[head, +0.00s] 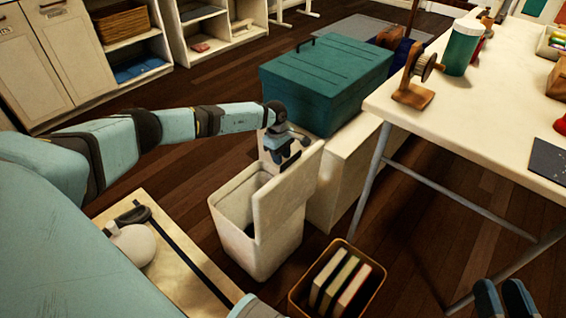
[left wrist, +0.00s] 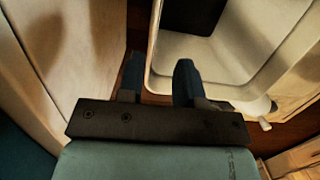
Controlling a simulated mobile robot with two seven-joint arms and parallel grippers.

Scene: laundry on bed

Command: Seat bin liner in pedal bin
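The cream pedal bin (head: 236,226) stands on the floor with its lid (head: 287,190) raised. It also shows in the left wrist view (left wrist: 215,60), with its pale inner wall and rim. Something dark is low inside; I cannot tell whether it is the bin liner or shadow. My left gripper (head: 292,152) is by the top of the raised lid. In the left wrist view its fingers (left wrist: 158,82) are apart, with nothing clearly held and a bin edge between them in the picture. My right gripper (head: 504,297) is at the bottom right, its fingers apart and empty.
A teal chest (head: 325,85) sits on a low white unit (head: 345,180) behind the bin. A basket of books (head: 338,283) stands just in front. The white table (head: 480,110) is on the right. Dark floor is open on the left.

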